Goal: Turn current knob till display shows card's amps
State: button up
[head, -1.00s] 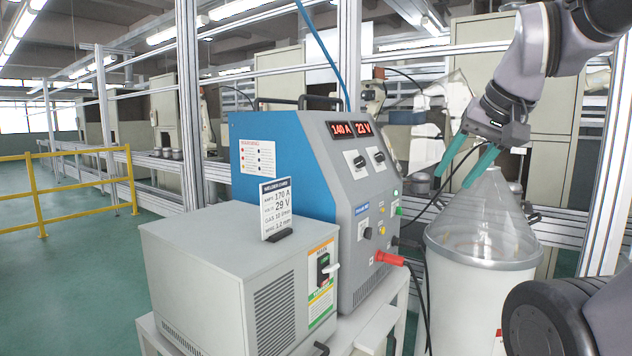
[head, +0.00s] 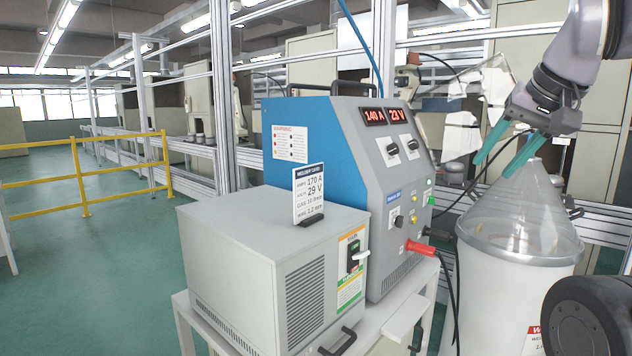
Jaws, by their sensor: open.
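The blue and grey welding machine (head: 318,190) stands behind a smaller grey box. Its red current display (head: 375,116) reads 140 A, and the display beside it (head: 396,116) reads 23 V. Two black knobs sit on the panel below: one under the amps display (head: 391,149) and one under the volts display (head: 411,142). The welder card (head: 309,194) stands upright on the grey box and reads 170 A and 29 V. My gripper (head: 497,173), with teal fingers, is open and empty, right of the panel and apart from the knobs, in front of the clear cone of a drum.
The grey box (head: 240,262) with a switch stands on a white cart in front of the machine. A white drum (head: 510,300) with a clear conical lid stands at the right. A red cable plug (head: 418,247) sticks out of the machine. Yellow railing (head: 85,187) and open floor lie left.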

aim_at(392, 149)
jog(key=i+l, duration=0.5)
jog(key=l, duration=0.2)
jog(key=i+l, duration=0.25)
jog(key=l+u, duration=0.05)
jog(key=l, duration=0.05)
